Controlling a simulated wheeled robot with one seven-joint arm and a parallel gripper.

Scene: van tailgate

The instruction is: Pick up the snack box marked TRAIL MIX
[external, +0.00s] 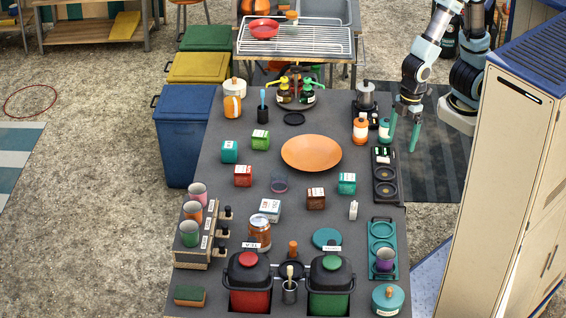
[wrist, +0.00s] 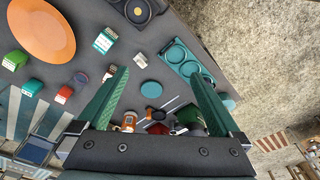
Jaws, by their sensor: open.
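Several small snack boxes with white labels stand on the dark counter: a teal one (external: 230,151), a green one (external: 261,140), a red one (external: 243,176), a brown one (external: 316,198) and a teal-green one (external: 347,183). Their lettering is too small to read, so I cannot tell which is TRAIL MIX. The teal-green box also shows in the wrist view (wrist: 104,40), beyond the left fingertip. My gripper (external: 402,143) has green fingers and hangs near the counter's right edge. It is open and empty, apart from every box, and its fingers stand wide apart in the wrist view (wrist: 158,76).
An orange plate (external: 311,153) lies mid-counter. A black coaster tray (external: 385,175) and a teal tray (external: 382,245) line the right edge. Bottles (external: 360,130) stand near my gripper. Red (external: 250,285) and green (external: 329,290) canisters stand in front. A tall cabinet (external: 500,180) stands right.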

